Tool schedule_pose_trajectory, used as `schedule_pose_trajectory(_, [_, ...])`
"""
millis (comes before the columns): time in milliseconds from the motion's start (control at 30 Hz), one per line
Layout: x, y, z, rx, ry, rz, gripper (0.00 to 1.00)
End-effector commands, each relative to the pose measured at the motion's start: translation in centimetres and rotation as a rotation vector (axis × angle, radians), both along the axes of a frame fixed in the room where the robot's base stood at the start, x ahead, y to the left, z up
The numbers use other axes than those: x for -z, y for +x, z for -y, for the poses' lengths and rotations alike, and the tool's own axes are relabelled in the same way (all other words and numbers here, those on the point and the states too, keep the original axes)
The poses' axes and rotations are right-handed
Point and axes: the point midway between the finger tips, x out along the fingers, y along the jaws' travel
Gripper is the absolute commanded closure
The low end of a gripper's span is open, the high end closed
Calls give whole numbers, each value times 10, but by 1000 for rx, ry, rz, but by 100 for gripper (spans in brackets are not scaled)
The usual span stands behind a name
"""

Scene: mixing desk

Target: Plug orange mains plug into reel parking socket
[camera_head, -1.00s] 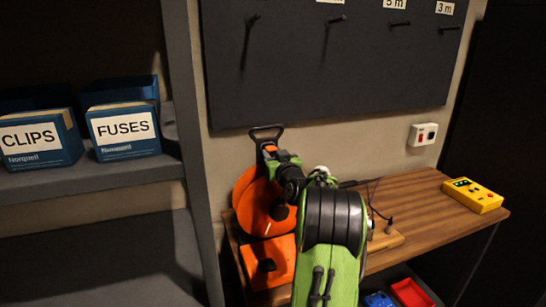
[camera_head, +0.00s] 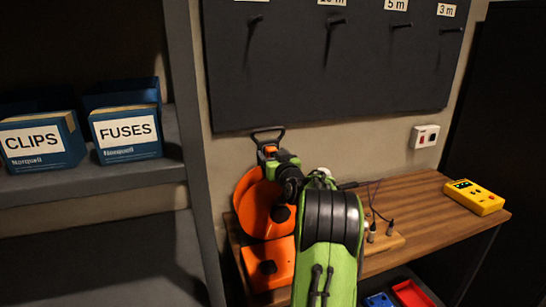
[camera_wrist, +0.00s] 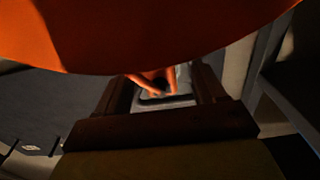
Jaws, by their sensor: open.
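My gripper (camera_wrist: 165,92) shows in the wrist view as dark jaws, open and apart. An orange piece (camera_wrist: 150,82) shows beyond the gap between them; I cannot tell whether it is the plug. A large orange surface (camera_wrist: 150,35) fills the top of that view. I cannot make out the parking socket.
The wooden bench (camera_head: 425,215) is mostly clear at right, with a yellow tester (camera_head: 474,197) near its end. A grey shelf (camera_head: 90,180) with blue boxes stands left. Red and blue bins (camera_head: 411,293) are below.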

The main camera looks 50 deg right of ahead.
Motion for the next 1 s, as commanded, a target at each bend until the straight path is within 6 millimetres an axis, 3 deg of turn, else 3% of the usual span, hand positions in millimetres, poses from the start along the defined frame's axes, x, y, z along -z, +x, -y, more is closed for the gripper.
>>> schedule_pose_trajectory(133, [0,-4,-2,1,0,-1,30])
schedule_pose_trajectory(233, [1,-19,-9,3,-1,0,30])
schedule_pose_trajectory(700, [2,-117,-65,4,0,1,30])
schedule_pose_trajectory(833, [2,-132,-74,3,-1,0,30])
schedule_pose_trajectory(1000, [1,-137,-78,0,0,0,30])
